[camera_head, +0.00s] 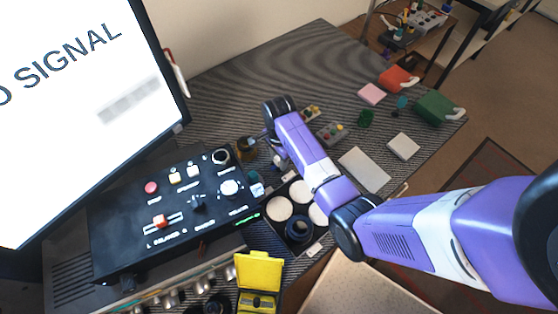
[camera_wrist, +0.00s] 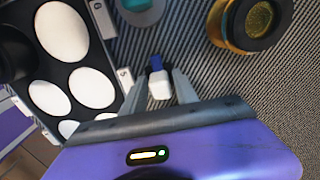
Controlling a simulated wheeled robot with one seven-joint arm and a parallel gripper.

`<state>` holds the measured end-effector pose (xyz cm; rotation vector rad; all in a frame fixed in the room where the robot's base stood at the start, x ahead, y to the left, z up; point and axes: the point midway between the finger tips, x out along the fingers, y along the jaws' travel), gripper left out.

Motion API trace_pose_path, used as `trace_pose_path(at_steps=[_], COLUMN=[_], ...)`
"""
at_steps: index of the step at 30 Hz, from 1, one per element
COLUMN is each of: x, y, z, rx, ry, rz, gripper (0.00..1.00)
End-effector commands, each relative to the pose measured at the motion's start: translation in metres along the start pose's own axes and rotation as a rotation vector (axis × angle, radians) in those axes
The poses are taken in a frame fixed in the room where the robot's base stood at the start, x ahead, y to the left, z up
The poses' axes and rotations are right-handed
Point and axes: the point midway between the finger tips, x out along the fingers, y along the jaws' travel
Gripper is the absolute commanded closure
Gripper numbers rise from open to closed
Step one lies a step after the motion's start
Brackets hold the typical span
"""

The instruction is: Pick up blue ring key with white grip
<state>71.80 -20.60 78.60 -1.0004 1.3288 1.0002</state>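The blue ring key with white grip (camera_wrist: 159,86) lies on the striped mat in the wrist view. Its blue part points away from my gripper and its white grip lies nearest to it. My gripper (camera_wrist: 152,80) is open, with one grey finger on each side of the key and a gap to each. Whether the fingertips are at the key's height or above it I cannot tell.
A black tray (camera_wrist: 91,76) with white round pads is just left of the key. A gold-rimmed lens part (camera_wrist: 222,24) stands at upper right. In the head view, a black control box (camera_head: 120,215) and a yellow case (camera_head: 258,275) are near.

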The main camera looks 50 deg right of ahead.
Motion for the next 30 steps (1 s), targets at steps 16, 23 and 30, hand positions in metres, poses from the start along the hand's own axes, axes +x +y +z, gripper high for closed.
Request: trace_pose_path(at_steps=[16, 23, 30], x=[-0.005, -0.041, -0.083], y=[-0.001, -0.002, -0.001], z=[0.000, 0.000, 0.000], rx=[0.000, -0.002, 0.000], ry=[0.000, 0.001, 0.000], rz=[-0.001, -0.005, -0.003], gripper=[1.00, 1.00, 1.00])
